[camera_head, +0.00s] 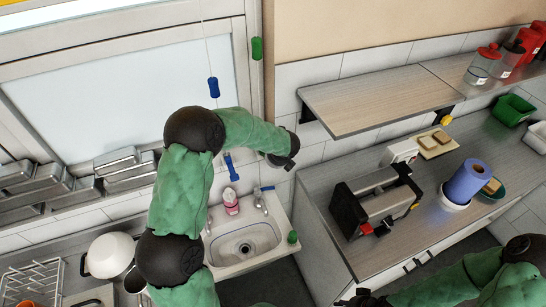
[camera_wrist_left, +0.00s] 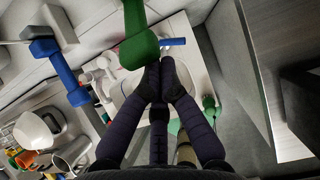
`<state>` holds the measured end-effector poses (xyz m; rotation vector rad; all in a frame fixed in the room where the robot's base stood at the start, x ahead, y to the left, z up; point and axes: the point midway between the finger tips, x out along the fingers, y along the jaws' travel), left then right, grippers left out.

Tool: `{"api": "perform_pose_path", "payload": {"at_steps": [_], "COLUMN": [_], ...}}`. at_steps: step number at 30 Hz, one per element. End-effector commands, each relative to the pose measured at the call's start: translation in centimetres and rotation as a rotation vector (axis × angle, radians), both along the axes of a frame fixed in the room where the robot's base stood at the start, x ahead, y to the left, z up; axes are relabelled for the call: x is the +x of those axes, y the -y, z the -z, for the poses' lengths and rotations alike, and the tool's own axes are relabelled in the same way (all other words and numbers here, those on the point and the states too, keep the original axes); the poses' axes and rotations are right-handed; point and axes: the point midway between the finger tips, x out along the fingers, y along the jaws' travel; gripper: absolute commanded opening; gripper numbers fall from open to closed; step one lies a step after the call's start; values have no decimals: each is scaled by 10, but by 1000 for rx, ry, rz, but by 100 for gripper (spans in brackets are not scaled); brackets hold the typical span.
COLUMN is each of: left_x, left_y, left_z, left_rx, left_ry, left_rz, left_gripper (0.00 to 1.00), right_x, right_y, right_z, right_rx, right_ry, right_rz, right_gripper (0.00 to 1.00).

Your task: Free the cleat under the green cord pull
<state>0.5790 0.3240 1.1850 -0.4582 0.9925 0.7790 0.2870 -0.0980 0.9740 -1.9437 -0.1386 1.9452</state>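The green cord pull (camera_head: 256,48) hangs high by the window frame. A green cleat (camera_wrist_left: 139,48) shows at the top of the left wrist view; it is hidden behind my arm in the head view, and I cannot tell whether cord is on it. My left gripper (camera_head: 281,161) is by the wall, well below the pull. In the left wrist view its fingertips (camera_wrist_left: 161,84) come together, seemingly empty, close to the cleat's lower end; contact is unclear. My right gripper (camera_head: 364,299) is at the bottom edge, too small to read.
A blue pull (camera_head: 213,87) and blue cleat (camera_head: 231,167) are left of the green ones. Below are a sink (camera_head: 243,246) with a tap and a pink bottle (camera_head: 231,202). A shelf (camera_head: 377,99) juts out at right above a counter with a toaster (camera_head: 376,205).

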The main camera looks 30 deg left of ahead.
Motion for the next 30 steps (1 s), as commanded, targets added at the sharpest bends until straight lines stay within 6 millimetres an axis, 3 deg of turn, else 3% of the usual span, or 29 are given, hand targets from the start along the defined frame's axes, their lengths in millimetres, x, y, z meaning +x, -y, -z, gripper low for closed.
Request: {"api": "perform_pose_path", "payload": {"at_steps": [3,11,30], "left_x": [1,1,1], "left_y": [-2,-2,-2], "left_z": [-8,-3,-20], "left_rx": [-28,-25,-24], "left_ry": [-26,-22,-21], "left_rz": [-1,0,0], "left_gripper": [0,0,0], "right_x": [0,0,0], "right_y": [0,0,0], "right_z": [-18,-11,-24], "right_rx": [0,0,0], "right_ry": [0,-1,0], "right_rz": [0,0,0], "right_gripper": [40,40,40]}}
